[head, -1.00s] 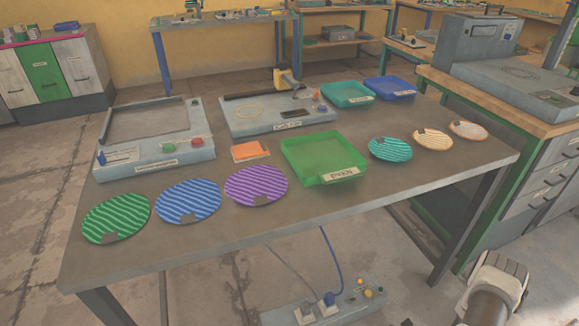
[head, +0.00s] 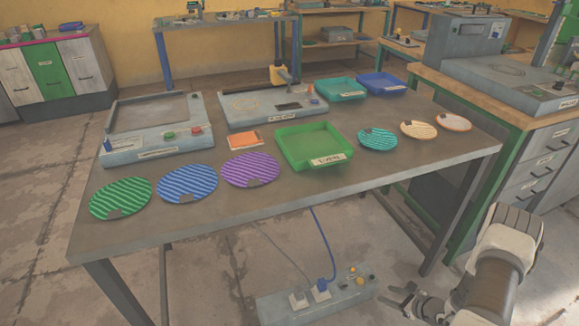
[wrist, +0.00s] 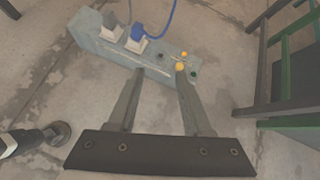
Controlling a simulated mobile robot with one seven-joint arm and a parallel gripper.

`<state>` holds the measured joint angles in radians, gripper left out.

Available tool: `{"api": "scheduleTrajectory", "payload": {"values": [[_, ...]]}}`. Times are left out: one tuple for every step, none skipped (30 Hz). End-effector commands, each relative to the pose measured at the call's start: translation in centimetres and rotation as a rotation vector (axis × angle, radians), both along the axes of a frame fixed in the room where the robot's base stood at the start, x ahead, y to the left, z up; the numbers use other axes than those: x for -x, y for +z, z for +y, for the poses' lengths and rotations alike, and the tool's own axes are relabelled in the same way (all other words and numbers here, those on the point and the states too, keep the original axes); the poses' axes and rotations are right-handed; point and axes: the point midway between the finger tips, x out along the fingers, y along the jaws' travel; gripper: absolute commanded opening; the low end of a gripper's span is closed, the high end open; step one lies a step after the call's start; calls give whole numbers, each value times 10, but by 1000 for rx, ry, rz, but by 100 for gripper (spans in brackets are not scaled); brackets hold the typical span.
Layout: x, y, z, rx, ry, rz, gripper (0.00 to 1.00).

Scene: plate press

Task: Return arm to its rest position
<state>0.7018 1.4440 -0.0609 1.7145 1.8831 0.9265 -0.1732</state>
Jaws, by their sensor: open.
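My gripper (head: 402,299) is at the lower right of the head view, low in front of the table and beside the power strip. In the wrist view my gripper (wrist: 158,85) has its two fingers apart with nothing held between them. The fingers point toward the grey power strip (wrist: 105,47) on the floor, which also shows in the head view (head: 325,300). The wrist view does not show whether the fingertips touch the strip. My arm comes in from the lower right edge of the head view.
The table (head: 225,205) carries striped discs, such as the purple disc (head: 250,170), a green tray (head: 290,154), a press-like unit (head: 160,140) and a second device (head: 240,112). A wooden-topped bench (head: 480,95) stands at right. A blue cable (head: 325,245) hangs under the table.

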Motion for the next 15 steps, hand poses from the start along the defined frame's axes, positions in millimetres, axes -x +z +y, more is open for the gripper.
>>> {"api": "scheduleTrajectory", "payload": {"values": [[-13,25,4,20,57,-28,50],[-20,38,7,30,93,-41,50],[-27,56,12,45,140,-58,50],[-32,70,16,56,176,-72,50],[-36,83,20,67,211,-84,50],[-41,100,26,83,258,-101,50],[-45,113,31,94,293,-113,50],[-48,126,36,107,329,-124,50],[-51,143,43,124,376,-140,50],[-53,155,48,137,412,-151,50],[-54,168,54,150,447,-162,50],[-56,184,60,170,494,-177,50],[-56,196,66,183,529,-188,50],[-57,208,72,199,564,-198,50],[-56,223,79,218,611,-211,50]]}}
